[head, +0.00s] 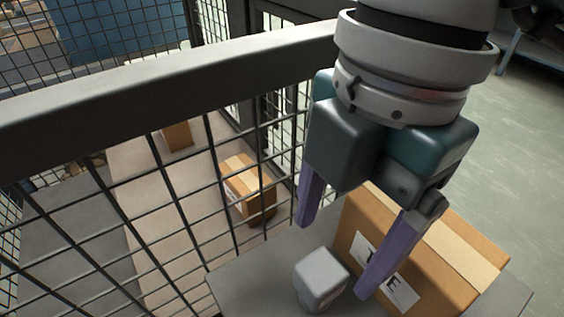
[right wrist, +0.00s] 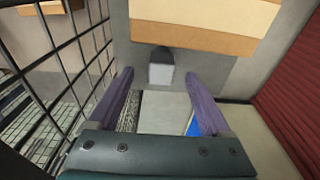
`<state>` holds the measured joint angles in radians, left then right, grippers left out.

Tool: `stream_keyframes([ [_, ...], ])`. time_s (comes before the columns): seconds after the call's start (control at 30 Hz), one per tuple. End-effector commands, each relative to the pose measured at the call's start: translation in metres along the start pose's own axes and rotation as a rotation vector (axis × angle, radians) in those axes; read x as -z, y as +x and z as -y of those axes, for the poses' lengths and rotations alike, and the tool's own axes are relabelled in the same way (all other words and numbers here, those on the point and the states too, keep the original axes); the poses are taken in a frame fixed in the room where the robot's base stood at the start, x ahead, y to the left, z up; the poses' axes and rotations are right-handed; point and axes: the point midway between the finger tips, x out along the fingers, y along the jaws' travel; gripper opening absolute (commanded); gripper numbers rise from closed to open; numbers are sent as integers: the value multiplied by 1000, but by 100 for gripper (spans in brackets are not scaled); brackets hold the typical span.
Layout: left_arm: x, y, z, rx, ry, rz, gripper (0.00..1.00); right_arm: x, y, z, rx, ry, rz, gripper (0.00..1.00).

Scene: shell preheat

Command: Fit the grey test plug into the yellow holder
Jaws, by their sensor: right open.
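A small light-grey block (head: 320,279) with rounded edges, which looks like the grey test plug, stands on a grey surface (head: 249,281) in front of a cardboard box. In the right wrist view the grey block (right wrist: 161,73) shows beyond the fingertips, about midway between them. My right gripper (head: 333,258) is open, with its two purple fingers pointing down above the block and nothing held. The gap between fingertips and block is hard to judge. The yellow holder is not visible in either view. My left gripper is not in view.
A large cardboard box (head: 455,243) stands right behind the grey block. A wire mesh fence (head: 150,210) with a thick dark top rail (head: 150,88) runs along the left. Beyond it are more boxes (head: 247,190). Open floor (head: 510,140) lies at the right.

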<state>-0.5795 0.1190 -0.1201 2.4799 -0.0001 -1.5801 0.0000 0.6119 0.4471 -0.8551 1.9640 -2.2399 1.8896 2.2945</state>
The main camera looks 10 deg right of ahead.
Motion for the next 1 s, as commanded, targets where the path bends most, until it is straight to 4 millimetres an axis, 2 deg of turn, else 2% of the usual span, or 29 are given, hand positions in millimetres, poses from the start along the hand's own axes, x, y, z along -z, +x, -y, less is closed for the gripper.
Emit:
stream_keyframes([
  [0.33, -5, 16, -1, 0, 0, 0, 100, 8, 48, 4, 2, -1, -2, 82],
  [0.6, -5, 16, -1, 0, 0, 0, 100, 8, 52, 3, -2, -2, -3, 82],
  [1.0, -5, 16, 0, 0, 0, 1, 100, 8, 51, 3, -1, -2, -2, 38],
])
